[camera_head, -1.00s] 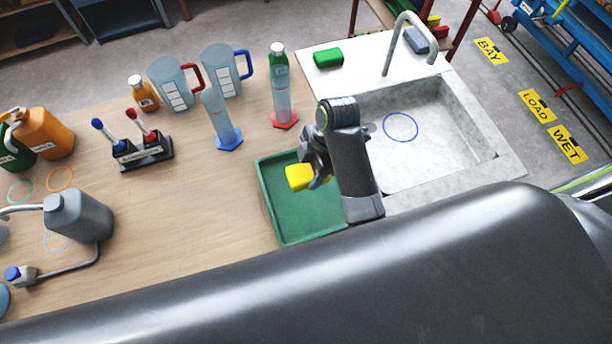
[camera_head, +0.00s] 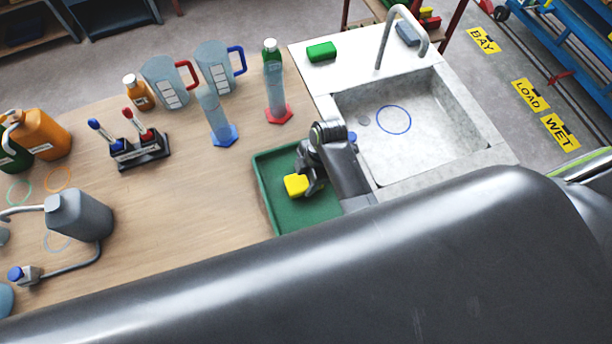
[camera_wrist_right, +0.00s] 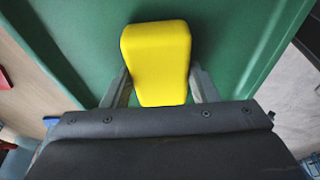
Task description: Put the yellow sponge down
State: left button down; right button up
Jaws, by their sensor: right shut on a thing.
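The yellow sponge (camera_head: 296,185) is between the fingers of my right gripper (camera_head: 308,184), over the green tray (camera_head: 285,216) beside the sink. In the right wrist view the sponge (camera_wrist_right: 156,62) sits between the two fingers of the gripper (camera_wrist_right: 162,88), with a finger against each side. The green tray floor (camera_wrist_right: 225,40) fills the background there. I cannot tell whether the sponge touches the tray floor. My left gripper is not in view.
The sink basin (camera_head: 430,130) is right of the tray. A green sponge (camera_head: 321,51) and a grey-blue block (camera_head: 407,34) lie on the sink's back ledge. Cylinders with a blue base (camera_head: 224,136) and a red base (camera_head: 279,115) stand behind the tray. Bare tabletop (camera_head: 190,200) lies left.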

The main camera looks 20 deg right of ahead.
jog(key=shift+f, duration=0.1)
jog(key=o, duration=0.9)
jog(key=shift+o, duration=0.2)
jog(key=b+v, duration=0.2)
jog(key=v, duration=0.7)
jog(key=shift+d+r, duration=0.15)
jog(key=shift+r, duration=0.2)
jog(key=shift+p+v, duration=0.85)
jog(key=shift+v, duration=0.45)
jog(key=shift+s, duration=0.1)
